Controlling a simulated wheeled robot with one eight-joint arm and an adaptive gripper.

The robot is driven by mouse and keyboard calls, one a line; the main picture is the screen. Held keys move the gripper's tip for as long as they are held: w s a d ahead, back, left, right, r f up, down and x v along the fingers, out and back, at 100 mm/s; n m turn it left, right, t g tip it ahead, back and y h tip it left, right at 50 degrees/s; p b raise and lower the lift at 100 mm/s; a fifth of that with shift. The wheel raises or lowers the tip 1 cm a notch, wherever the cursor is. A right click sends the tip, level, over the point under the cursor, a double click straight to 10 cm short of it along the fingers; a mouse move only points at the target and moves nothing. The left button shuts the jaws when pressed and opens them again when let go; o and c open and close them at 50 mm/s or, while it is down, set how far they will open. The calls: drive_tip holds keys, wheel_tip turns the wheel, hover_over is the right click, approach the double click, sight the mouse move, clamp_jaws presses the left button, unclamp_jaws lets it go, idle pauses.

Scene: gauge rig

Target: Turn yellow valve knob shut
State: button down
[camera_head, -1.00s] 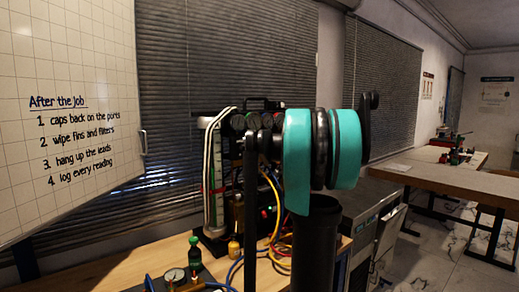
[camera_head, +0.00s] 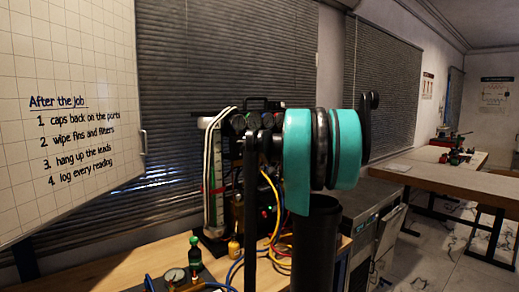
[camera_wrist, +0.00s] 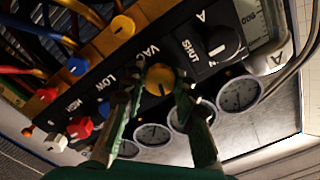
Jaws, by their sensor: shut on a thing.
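In the wrist view, a round yellow valve knob (camera_wrist: 160,76) sits on the rig's black panel near the "VAC" lettering. The two green-and-dark fingers of my gripper (camera_wrist: 156,92) reach up from below, one on each side of the knob, and are shut on it. The fingers cover parts of the panel beside the knob. In the head view, the gauge rig (camera_head: 215,190) stands on the wooden bench behind my teal and black arm. My gripper and the knob are hidden there.
Near the held knob are a black selector knob (camera_wrist: 222,42), blue knobs (camera_wrist: 77,67), a second yellow knob (camera_wrist: 123,27), red knobs (camera_wrist: 79,128) and several gauges (camera_wrist: 238,92). Hoses (camera_head: 273,205) hang in front of the rig. A small gauge (camera_head: 175,276) lies on the bench.

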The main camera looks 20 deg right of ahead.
drive_tip(key=m, duration=1.4)
idle(0.4)
drive_tip(key=c, duration=1.2)
unclamp_jaws()
drive_tip(key=shift+o, duration=0.2)
drive_tip(key=shift+s, duration=0.1)
drive_tip(key=v, duration=1.2)
